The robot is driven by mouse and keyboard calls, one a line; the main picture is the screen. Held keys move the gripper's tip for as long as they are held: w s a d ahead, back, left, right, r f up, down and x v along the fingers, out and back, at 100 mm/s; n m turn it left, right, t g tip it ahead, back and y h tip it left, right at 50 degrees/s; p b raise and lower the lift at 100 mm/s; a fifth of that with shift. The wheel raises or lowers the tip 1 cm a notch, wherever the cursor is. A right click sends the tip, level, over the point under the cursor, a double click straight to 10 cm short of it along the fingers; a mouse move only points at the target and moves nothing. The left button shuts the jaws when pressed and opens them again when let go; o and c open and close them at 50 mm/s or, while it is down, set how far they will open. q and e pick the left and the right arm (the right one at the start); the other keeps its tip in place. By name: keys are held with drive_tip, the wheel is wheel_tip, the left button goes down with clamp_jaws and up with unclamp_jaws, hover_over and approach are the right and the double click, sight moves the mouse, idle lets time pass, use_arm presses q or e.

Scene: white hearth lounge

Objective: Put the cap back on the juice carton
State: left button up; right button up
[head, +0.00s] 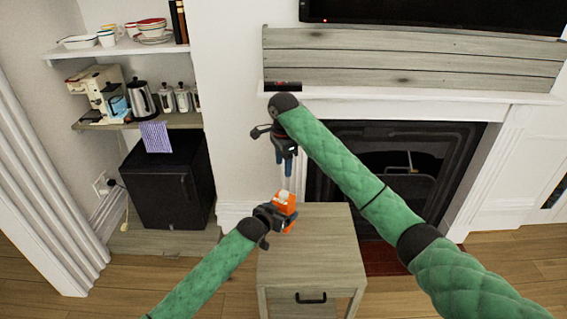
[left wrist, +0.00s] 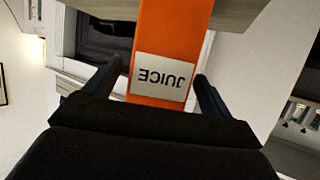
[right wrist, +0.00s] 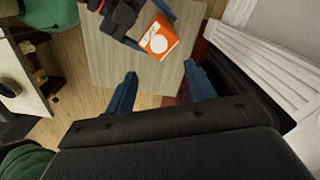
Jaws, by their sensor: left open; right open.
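The orange juice carton (head: 291,202) stands upright on the small wooden side table, towards its back left. Its white label with the word JUICE shows in the left wrist view (left wrist: 165,77). A white round piece (right wrist: 158,43) is on its top; I cannot tell whether it is the cap or the bare spout. No separate loose cap shows. My left gripper (head: 280,215) is open, with one finger on each side of the carton. My right gripper (head: 284,174) is open and points down above the carton, with nothing visible between its fingers (right wrist: 160,73).
The side table (head: 310,255) is bare apart from the carton. A fireplace (head: 400,150) with a white mantel stands behind it. A black mini fridge (head: 170,190) is at the left, below shelves with a kettle (head: 141,98), a coffee machine and dishes.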

use_arm(q)
drive_tip(key=b+v, duration=0.1)
drive_tip(key=v, duration=0.4)
drive_tip(key=shift+s+a, duration=0.1)
drive_tip(key=shift+s, duration=0.1)
